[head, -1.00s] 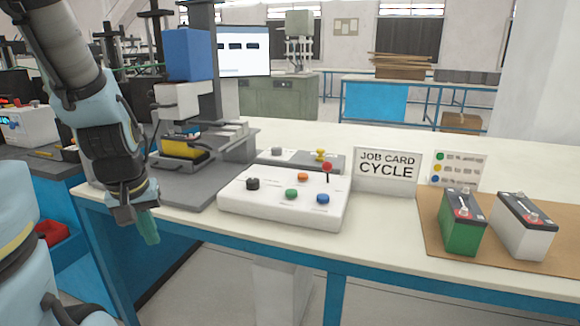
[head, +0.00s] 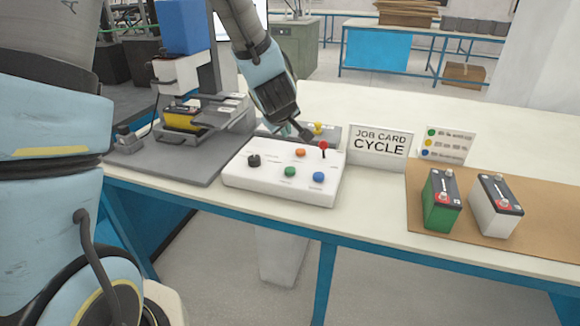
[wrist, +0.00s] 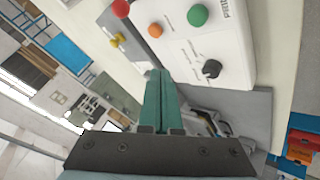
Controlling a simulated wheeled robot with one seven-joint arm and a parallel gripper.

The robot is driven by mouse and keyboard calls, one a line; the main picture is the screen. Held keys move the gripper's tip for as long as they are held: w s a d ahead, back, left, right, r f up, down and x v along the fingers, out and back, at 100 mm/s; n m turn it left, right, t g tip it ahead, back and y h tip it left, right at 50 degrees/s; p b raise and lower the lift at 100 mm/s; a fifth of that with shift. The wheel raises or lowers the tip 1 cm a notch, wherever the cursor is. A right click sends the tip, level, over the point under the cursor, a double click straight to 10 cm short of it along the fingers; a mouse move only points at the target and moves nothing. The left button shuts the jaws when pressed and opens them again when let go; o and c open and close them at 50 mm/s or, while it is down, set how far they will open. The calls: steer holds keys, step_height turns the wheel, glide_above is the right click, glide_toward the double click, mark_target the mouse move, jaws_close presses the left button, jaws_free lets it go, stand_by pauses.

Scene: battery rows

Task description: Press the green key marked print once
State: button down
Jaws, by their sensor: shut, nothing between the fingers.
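The green key (head: 290,172) is a round button at the front middle of the white control box (head: 245,183). It also shows in the wrist view (wrist: 198,15), near a partly cut-off printed label. My gripper (head: 301,134) is above the back edge of the box, behind the orange button and apart from the green key. In the wrist view its teal fingers (wrist: 159,80) are together and empty.
Behind the box is a grey panel with a yellow knob (head: 318,129). A press machine (head: 180,85) stands left. A "JOB CARD CYCLE" sign (head: 379,145) is right of the box. Green (head: 441,201) and white (head: 494,206) batteries stand on a brown mat (head: 415,170). Bare tabletop lies behind the sign.

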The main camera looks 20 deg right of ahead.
mark_target(291, 172)
steer(key=shift+s+d+f, duration=0.1)
steer(key=shift+s+d, duration=0.1)
steer(key=shift+d, duration=0.45)
step_height(291, 172, down, 9)
steer(key=b, duration=0.8)
stand_by(1.6)
steer(key=shift+f+b, duration=0.3)
steer(key=shift+f, duration=0.05)
steer(key=shift+f+b, duration=0.4)
steer(key=shift+f, duration=0.1)
stand_by(0.7)
steer(key=shift+r, duration=0.15)
steer(key=shift+r+p, duration=0.8)
steer(key=shift+p, duration=0.05)
